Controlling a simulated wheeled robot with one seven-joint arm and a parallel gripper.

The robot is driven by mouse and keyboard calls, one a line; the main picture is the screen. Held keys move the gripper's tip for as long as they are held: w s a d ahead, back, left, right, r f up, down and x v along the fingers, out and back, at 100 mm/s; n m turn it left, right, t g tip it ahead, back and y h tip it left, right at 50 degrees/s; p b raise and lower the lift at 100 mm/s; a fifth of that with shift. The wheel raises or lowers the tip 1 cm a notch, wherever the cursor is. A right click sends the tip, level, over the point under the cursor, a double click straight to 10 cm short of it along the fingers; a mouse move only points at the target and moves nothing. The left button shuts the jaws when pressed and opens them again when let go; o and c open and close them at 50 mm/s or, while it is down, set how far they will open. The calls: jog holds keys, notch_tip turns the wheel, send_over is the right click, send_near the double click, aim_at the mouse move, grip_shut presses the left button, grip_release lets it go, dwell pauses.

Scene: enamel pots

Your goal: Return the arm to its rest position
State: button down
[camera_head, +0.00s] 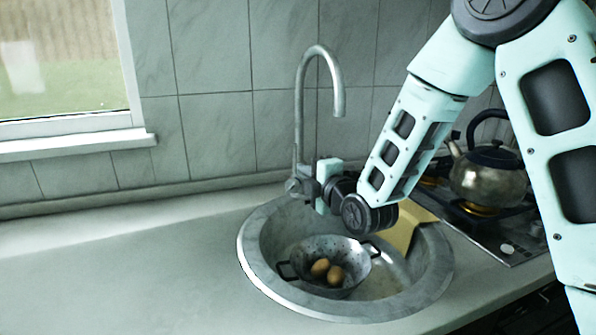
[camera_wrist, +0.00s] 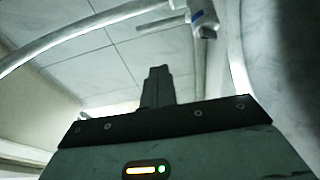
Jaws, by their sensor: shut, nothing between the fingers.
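My mint-green arm reaches in from the upper right in the head view. My gripper (camera_head: 296,186) is over the back rim of the sink, close to the base of the tap (camera_head: 299,120). I cannot tell whether it touches the tap. In the wrist view my gripper (camera_wrist: 158,82) shows its dark fingers together, with nothing between them. Tiled wall and parts of curved metal fill the view beyond the fingers.
A round sink (camera_head: 256,277) holds a grey colander (camera_head: 345,253) with brown eggs (camera_head: 320,267) in it. A tan board (camera_head: 408,232) lies at the sink's right. A kettle (camera_head: 488,180) stands on the stove (camera_head: 507,230). The left counter (camera_head: 120,270) is clear.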

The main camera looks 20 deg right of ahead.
jog(key=s+a+f+m+g+y+p, duration=0.1)
jog(key=s+a+m+g+p, duration=0.15)
jog(key=s+a+g, duration=0.4)
jog(key=s+a+f+m+g+p, duration=0.1)
jog(key=s+a+m+g+p, duration=0.2)
jog(key=s, duration=0.6)
jog(key=s+r+m+g+h+p, duration=0.1)
jog(key=s+m+g+h, duration=0.1)
jog(key=s, duration=0.9)
jog(key=s+r+m+g+h+p, duration=0.1)
jog(key=s+m+g, duration=0.4)
jog(key=s, duration=0.6)
jog(key=shift+d+r+g+h+p, duration=0.15)
jog(key=shift+r+g+h+p, duration=0.3)
jog(key=shift+r, duration=0.25)
